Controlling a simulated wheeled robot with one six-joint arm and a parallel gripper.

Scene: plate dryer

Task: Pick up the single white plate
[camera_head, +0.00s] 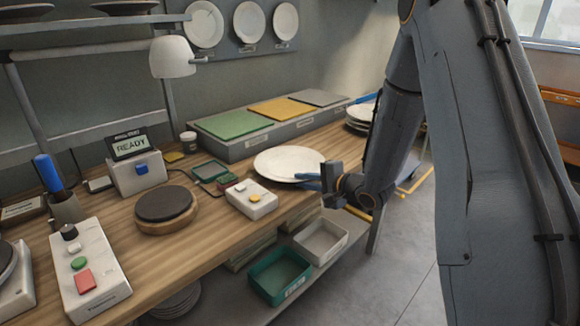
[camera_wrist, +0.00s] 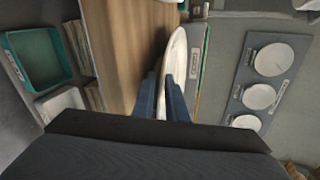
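A single white plate (camera_head: 284,162) lies at the worktop's front edge in the head view. It also shows nearly edge-on in the wrist view (camera_wrist: 177,47). My gripper (camera_head: 305,181) is at the plate's near right rim, with its blue fingers level with the rim. In the wrist view the fingers (camera_wrist: 161,95) stand one on each side of the rim, with white plate between them. The gap is narrow, and I cannot tell whether both fingers touch the plate. Part of the rim is hidden by the fingers.
A white button box (camera_head: 250,201) stands close in front of the plate. A long grey unit with green, yellow and grey pads (camera_head: 225,124) lies behind it. More stacked plates (camera_head: 360,113) stand at the right. A green bin (camera_head: 280,277) sits on the lower shelf.

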